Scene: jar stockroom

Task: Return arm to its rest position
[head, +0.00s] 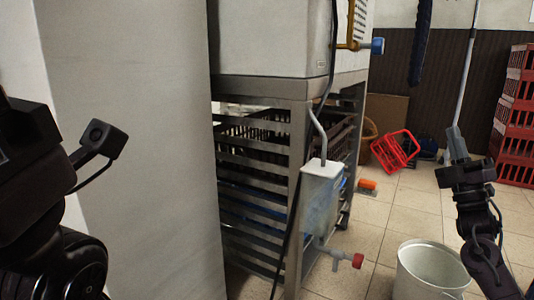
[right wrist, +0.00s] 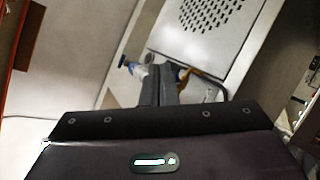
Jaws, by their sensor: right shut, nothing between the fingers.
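My right gripper (head: 457,142) stands at the right of the head view, pointing up, with its grey fingers together and nothing between them. Its shut fingers also show in the right wrist view (right wrist: 156,86), pointing away from the camera. My right arm comes up from the lower right corner. Part of my left arm, dark with a small camera on it, fills the left edge of the head view. My left gripper's fingers are not visible.
A metal rack (head: 262,90) with slatted shelves stands mid-view beside a pale wall (head: 130,190). A white bucket (head: 425,270) stands on the tiles near my right arm. A red basket (head: 396,149) lies behind. Red crates (head: 515,125) are stacked at far right.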

